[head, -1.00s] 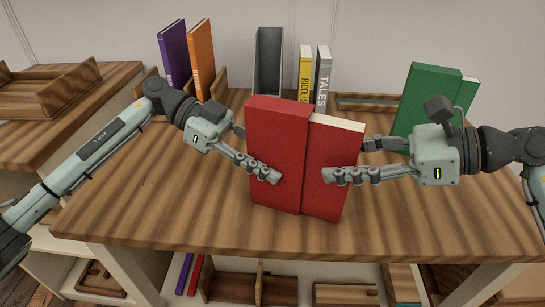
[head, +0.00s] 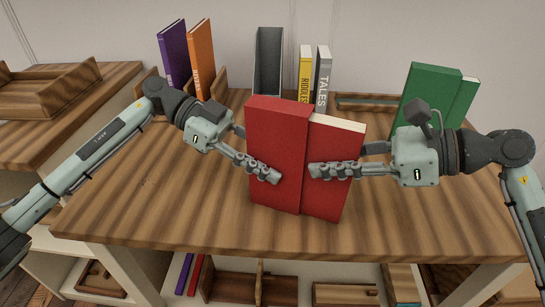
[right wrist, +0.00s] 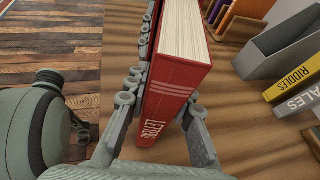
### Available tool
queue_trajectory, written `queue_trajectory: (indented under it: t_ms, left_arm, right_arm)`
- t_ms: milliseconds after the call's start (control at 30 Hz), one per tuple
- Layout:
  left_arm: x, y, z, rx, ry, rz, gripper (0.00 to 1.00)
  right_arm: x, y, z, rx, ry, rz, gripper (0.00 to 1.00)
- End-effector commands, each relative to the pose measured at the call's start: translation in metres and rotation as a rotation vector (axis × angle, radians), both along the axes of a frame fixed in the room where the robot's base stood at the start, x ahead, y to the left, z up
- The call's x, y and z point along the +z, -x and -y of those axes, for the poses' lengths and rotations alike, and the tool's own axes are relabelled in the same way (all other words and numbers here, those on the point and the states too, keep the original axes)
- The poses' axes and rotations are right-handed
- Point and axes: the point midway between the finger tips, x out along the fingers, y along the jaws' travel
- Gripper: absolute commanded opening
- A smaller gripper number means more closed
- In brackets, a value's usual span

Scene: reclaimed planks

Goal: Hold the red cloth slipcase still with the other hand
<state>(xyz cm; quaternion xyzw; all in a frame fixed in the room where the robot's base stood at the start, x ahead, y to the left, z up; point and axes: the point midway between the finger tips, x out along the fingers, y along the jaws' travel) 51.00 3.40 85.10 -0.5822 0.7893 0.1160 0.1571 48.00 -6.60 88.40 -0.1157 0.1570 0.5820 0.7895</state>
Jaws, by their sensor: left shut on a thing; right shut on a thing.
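The red cloth slipcase (head: 275,130) stands upright, slightly tilted, near the front middle of the table. A red book (head: 334,140) with cream page edges sticks out of its right side. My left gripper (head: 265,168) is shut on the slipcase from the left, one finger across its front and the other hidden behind. My right gripper (head: 322,167) is shut on the book from the right, its rear finger partly hidden. In the right wrist view the book's lettered spine (right wrist: 168,98) lies between the right fingers.
On the table (head: 200,225), a purple book (head: 174,52) and an orange book (head: 202,60) stand at the back left. A grey open case (head: 267,58), a yellow book (head: 305,72) and a grey book (head: 323,78) stand behind. A green slipcase (head: 428,92) stands at the right.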

Motion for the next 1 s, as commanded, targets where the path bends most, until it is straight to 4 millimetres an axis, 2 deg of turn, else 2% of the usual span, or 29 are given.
queue_trajectory:
  t_ms: [1000]
  left_arm:
    - [0.0004, 0.0000, 0.0001, 0.000, 0.000, 0.000, 0.00]
  right_arm:
    - [0.0052, -0.0001, 0.0000, -0.001, -0.003, 0.001, 0.00]
